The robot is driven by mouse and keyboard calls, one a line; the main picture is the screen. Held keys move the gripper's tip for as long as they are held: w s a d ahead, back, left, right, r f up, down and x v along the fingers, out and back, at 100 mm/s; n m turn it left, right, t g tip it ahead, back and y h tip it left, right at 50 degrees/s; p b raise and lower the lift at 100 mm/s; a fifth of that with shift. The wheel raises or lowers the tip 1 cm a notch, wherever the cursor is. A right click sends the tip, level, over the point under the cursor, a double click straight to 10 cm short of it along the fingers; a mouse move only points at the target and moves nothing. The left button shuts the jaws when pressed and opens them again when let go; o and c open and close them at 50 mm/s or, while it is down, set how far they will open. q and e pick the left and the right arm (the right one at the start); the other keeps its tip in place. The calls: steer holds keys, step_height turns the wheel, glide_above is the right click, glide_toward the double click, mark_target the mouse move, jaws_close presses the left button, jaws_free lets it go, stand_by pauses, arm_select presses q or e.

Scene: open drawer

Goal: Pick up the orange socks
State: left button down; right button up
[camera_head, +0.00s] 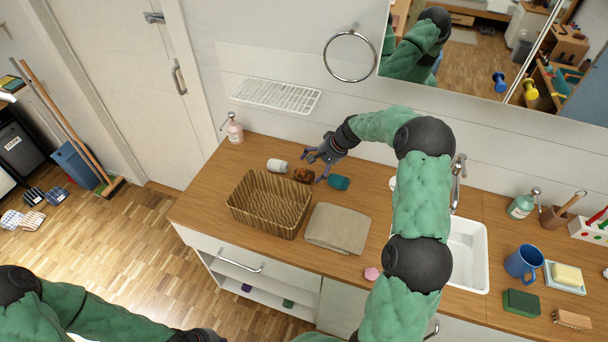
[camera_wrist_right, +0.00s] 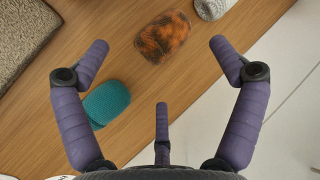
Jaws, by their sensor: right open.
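The orange socks (camera_head: 303,175) are a rolled, mottled orange-brown bundle on the wooden counter, right of the wicker basket's back corner. In the right wrist view the orange socks (camera_wrist_right: 163,37) lie at top centre, between the two outer fingertips in the picture. My right gripper (camera_head: 315,167) is open and empty above the counter near them; its spread purple fingers (camera_wrist_right: 160,68) show in the wrist view. I cannot tell the exact height gap.
A teal bundle (camera_head: 339,183) lies close on the right, a white bundle (camera_head: 277,165) on the left. The wicker basket (camera_head: 243,211) and folded beige towel (camera_head: 338,227) stand in front. A soap bottle (camera_head: 234,128) stands at the back left. The sink (camera_head: 467,252) is right.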

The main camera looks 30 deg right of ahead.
mark_target(307, 173)
steer(key=x, duration=0.3)
steer(key=shift+w+d+f, duration=0.1)
steer(key=shift+b+x, duration=0.6)
steer(key=shift+x, duration=1.75)
steer(key=c, duration=1.4)
